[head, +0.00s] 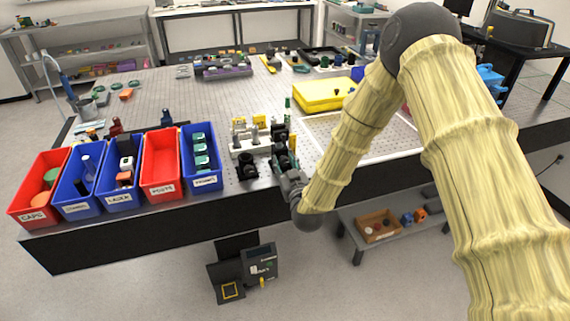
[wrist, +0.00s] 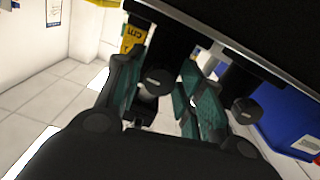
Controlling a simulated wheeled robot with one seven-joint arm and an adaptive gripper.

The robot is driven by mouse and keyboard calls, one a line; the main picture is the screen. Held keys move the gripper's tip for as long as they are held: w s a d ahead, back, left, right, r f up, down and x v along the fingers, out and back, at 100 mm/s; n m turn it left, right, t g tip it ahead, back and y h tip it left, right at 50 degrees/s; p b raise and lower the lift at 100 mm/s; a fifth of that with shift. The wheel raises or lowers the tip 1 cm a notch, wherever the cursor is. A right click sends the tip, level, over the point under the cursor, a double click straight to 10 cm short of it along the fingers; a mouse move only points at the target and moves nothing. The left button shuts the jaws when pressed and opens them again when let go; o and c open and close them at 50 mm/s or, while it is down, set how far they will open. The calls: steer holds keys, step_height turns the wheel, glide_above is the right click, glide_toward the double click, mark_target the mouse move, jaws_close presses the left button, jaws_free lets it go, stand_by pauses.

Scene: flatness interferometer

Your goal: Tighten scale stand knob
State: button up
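My gripper (head: 284,160) reaches down from the right to the table's front edge, beside a cluster of small optical mounts. In the wrist view its two teal-padded fingers (wrist: 160,92) stand apart. A round black knob (wrist: 156,81) shows between them, close to the left finger; whether either pad touches it cannot be told. A second black knob (wrist: 246,110) is outside the right finger. A yellow marked piece (wrist: 132,38), possibly the scale, is just beyond the left fingertip. In the head view my gripper and the mounts hide the knob between the fingers.
Red and blue labelled bins line the front left, the nearest a blue bin (head: 203,180). White mounts (head: 243,150) stand left of my gripper. A yellow case (head: 322,94) lies behind. A bare pale breadboard (head: 385,150) is partly behind my arm.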

steer(key=c, duration=0.6)
steer(key=shift+o, duration=0.2)
steer(key=shift+b, duration=0.3)
steer(key=shift+f+m+b, duration=0.15)
steer(key=shift+m+b, duration=0.7)
steer(key=shift+m, duration=0.25)
steer(key=m+b, duration=0.3)
steer(key=m, duration=0.1)
steer(key=shift+b, duration=0.35)
steer(key=m+b, duration=0.4)
steer(key=m, duration=0.1)
steer(key=shift+m+g, duration=0.3)
steer(key=m+b, duration=0.3)
steer(key=m, duration=0.1)
steer(key=shift+m+b, duration=0.4)
steer(key=shift+r, duration=0.2)
